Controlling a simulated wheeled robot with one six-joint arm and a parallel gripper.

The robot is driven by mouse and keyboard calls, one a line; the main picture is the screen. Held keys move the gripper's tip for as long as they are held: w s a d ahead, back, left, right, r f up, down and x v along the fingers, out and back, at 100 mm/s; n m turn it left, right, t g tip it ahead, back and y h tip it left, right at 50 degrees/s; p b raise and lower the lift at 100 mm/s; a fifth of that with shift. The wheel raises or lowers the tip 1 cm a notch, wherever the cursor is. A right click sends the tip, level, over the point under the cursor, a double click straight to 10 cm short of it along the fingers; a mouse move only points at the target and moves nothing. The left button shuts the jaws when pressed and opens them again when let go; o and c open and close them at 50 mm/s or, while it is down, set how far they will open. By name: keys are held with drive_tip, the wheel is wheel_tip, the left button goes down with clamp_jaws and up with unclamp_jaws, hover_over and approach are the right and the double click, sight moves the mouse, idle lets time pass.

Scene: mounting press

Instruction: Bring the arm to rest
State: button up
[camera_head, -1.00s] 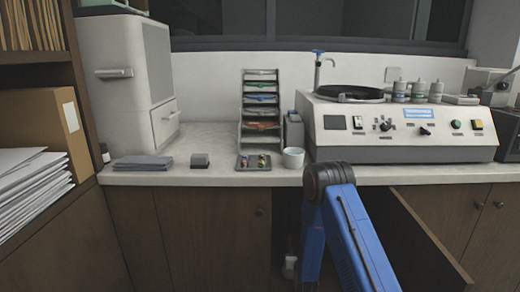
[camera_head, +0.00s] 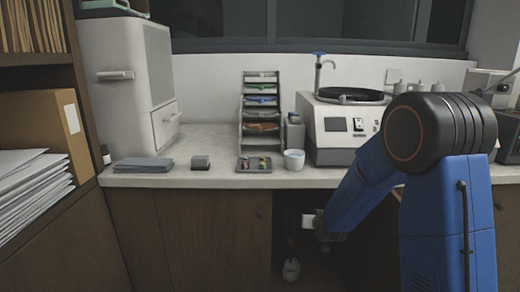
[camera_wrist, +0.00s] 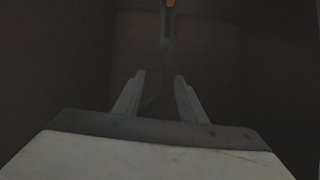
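My blue arm (camera_head: 445,215) is folded in front of the counter, its large dark joint covering part of the machine on the right. Its far end reaches down to the open, dark cabinet below the counter. My gripper shows in the wrist view (camera_wrist: 159,76) with its two grey fingers apart and nothing seen between them but a faint line. In the head view its wrist end is at the cabinet opening, and the fingers cannot be made out. A thin dark rod with an orange part (camera_wrist: 170,4) stands beyond the fingers.
A small white object (camera_head: 291,270) is low in the cabinet, below a thin reddish rod. The counter (camera_head: 225,180) carries a white cup (camera_head: 294,159), a small tray (camera_head: 254,165), a grey block (camera_head: 200,162), a rack (camera_head: 261,115) and the machine (camera_head: 335,125).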

drive_tip(key=s+d+r+g, duration=0.2)
drive_tip(key=s+r, duration=0.5)
drive_tip(key=s, duration=0.3)
drive_tip(key=s+d+r+g, duration=0.1)
drive_tip(key=s+d+r, duration=0.1)
drive_tip(key=s+r, duration=0.6)
drive_tip(key=s+d+g, duration=0.2)
drive_tip(key=s, duration=1.4)
drive_tip(key=s+d+g, duration=0.2)
drive_tip(key=s, duration=1.4)
drive_tip(key=shift+s+r+h, duration=0.25)
drive_tip(key=shift+r+h, duration=0.05)
drive_tip(key=shift+r, duration=0.15)
